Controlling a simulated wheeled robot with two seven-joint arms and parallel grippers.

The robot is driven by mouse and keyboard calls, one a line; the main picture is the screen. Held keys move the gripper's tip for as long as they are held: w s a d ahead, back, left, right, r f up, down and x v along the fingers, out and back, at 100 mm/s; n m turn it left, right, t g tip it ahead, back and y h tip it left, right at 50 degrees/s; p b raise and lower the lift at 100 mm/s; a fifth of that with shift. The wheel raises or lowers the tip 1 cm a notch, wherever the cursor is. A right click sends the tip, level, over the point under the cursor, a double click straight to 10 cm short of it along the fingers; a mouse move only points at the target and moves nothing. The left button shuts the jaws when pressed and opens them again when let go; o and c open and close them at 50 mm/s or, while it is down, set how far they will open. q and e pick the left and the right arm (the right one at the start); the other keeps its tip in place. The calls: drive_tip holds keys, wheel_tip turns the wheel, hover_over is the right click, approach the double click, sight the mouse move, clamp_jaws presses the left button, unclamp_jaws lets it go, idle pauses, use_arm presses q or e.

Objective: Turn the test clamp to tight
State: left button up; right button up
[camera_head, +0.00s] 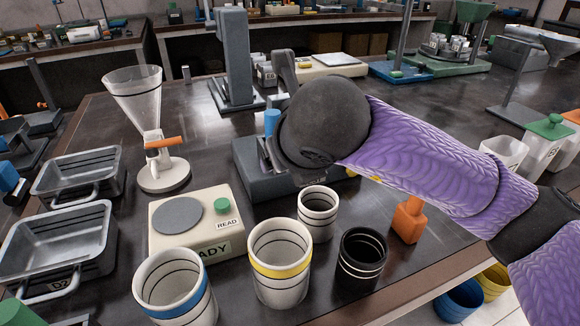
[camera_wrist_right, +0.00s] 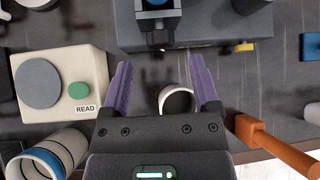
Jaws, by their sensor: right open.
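A grey bench device (camera_head: 255,185) with a blue-topped post (camera_head: 271,122) stands mid-table, partly hidden behind my right wrist. The right wrist view shows its grey body (camera_wrist_right: 205,30), the blue part (camera_wrist_right: 157,4) and a yellow knob (camera_wrist_right: 243,46). A clear funnel stand (camera_head: 138,95) with an orange lever (camera_head: 165,142) is at the left. No label shows which part is the test clamp. My right gripper (camera_wrist_right: 160,70) is open and empty, its fingers pointing at the device's front edge; in the head view my arm hides them. My left gripper is out of view.
A balance marked READ (camera_head: 195,222) stands left of the device. An orange-handled object (camera_head: 408,218) is at right. Metal trays (camera_head: 57,248) line the left.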

drive_tip(key=x, duration=0.4)
drive_tip(key=shift+b, duration=0.4)
clamp_jaws()
